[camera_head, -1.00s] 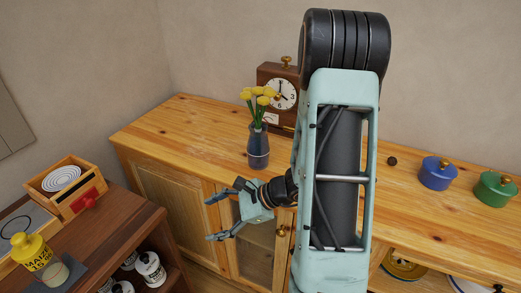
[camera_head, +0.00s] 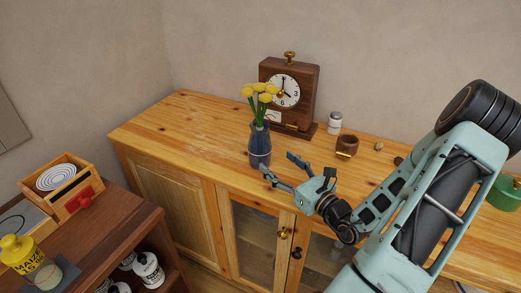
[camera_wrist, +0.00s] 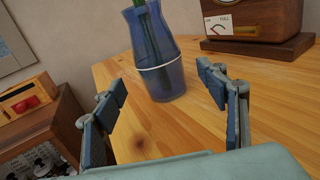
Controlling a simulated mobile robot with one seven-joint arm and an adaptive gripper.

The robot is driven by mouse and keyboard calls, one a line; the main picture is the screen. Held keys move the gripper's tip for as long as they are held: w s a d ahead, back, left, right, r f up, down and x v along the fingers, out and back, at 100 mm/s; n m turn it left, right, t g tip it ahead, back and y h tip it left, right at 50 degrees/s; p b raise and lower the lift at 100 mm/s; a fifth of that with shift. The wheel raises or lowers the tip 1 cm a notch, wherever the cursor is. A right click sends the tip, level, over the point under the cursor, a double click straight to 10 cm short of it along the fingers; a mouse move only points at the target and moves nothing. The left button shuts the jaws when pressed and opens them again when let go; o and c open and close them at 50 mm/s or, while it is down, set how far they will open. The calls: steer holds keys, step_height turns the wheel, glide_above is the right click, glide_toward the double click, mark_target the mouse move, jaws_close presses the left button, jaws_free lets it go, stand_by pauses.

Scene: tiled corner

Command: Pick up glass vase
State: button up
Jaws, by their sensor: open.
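The glass vase (camera_head: 259,148) is dark blue, see-through, with a light band around it. It stands upright on the wooden cabinet top and holds yellow flowers (camera_head: 262,97). My gripper (camera_head: 276,166) is open and empty, just to the right and front of the vase in the head view. In the wrist view the vase (camera_wrist: 155,55) stands ahead, beyond and between the two spread fingers of my gripper (camera_wrist: 161,82). The fingers do not appear to touch the vase.
A wooden clock (camera_head: 288,95) stands right behind the vase. A small jar (camera_head: 335,123) and a brown cup (camera_head: 347,146) stand to its right. The cabinet top (camera_head: 180,135) is clear to the left. A lower dark shelf (camera_head: 115,215) stands at left.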

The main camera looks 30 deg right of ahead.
mark_target(267, 154)
steer(key=w, duration=0.2)
steer(key=w+a, duration=0.1)
steer(key=shift+w, duration=0.35)
steer(key=w, duration=0.3)
steer(key=w+a, duration=0.1)
steer(key=w, duration=0.1)
steer(key=shift+w+r, duration=0.25)
steer(key=c, duration=1.3)
steer(key=shift+c, duration=0.8)
steer(key=shift+r, duration=0.2)
